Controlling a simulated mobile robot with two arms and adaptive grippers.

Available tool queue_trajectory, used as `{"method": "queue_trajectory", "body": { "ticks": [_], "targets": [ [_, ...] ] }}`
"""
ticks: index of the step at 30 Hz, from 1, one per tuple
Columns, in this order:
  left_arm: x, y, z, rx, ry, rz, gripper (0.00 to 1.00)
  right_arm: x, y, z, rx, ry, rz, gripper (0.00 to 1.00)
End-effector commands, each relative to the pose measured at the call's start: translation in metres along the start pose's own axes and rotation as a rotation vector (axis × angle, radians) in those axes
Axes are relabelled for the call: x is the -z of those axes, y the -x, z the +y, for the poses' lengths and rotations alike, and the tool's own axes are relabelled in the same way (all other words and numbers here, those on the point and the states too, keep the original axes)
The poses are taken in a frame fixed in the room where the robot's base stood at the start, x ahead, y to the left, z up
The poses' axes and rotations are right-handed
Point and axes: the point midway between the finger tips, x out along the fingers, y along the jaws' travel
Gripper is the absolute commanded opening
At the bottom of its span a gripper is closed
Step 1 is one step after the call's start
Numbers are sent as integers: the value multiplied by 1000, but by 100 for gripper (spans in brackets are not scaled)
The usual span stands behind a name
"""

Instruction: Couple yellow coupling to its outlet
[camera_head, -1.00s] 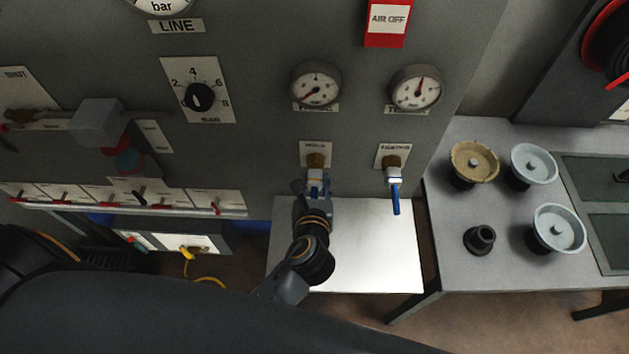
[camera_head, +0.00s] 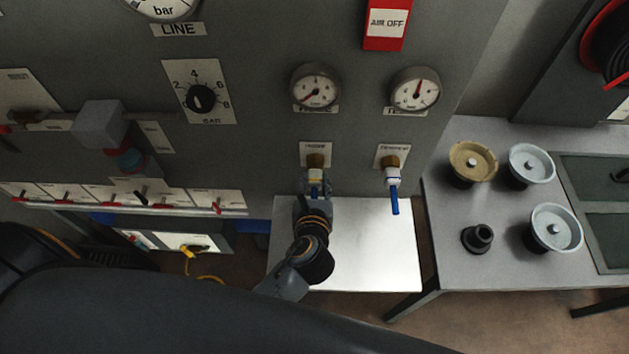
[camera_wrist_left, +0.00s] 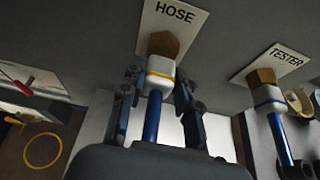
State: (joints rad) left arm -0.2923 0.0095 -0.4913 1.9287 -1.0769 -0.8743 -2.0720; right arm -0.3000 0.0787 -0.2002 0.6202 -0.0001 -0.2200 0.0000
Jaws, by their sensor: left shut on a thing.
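The yellow coupling (camera_wrist_left: 160,75), a white body with a yellow band, sits against the brass HOSE outlet (camera_wrist_left: 163,43) on the panel. A blue hose hangs from it. In the head view the coupling (camera_head: 315,177) is directly below the brass outlet (camera_head: 316,160). No gap shows between them; I cannot tell whether it is locked. My left gripper (camera_wrist_left: 160,90) is shut on the coupling, one finger on each side. In the head view this gripper (camera_head: 314,190) partly hides the coupling and its hose. My right gripper is not in view.
A blue-banded coupling (camera_head: 393,177) sits at the TESTER outlet to the right. Two gauges (camera_head: 315,87) are above the outlets. A white tabletop (camera_head: 375,250) lies below. Several round parts stand on the grey bench (camera_head: 510,255) at right. A yellow cable (camera_head: 190,265) lies at lower left.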

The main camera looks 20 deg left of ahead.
Motion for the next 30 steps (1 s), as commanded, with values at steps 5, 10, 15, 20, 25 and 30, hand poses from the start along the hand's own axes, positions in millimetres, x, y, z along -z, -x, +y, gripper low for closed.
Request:
{"method": "queue_trajectory", "body": {
  "ticks": [5, 10, 15, 20, 25, 30],
  "targets": [
    [-1, 0, 0, 0, 0, -1, 0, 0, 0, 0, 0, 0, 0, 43],
    [-1, 0, 0, 0, 0, -1, 0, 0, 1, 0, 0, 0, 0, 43],
    [-2, 1, 0, 0, -1, -1, 0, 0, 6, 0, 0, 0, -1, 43],
    [-2, 0, 0, 0, -1, -2, 0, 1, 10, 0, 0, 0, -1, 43],
    [-1, 0, 0, 0, 0, -2, 0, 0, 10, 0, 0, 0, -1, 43],
    [-1, 0, 0, 0, 0, -2, 0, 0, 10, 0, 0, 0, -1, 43]
  ]
}}
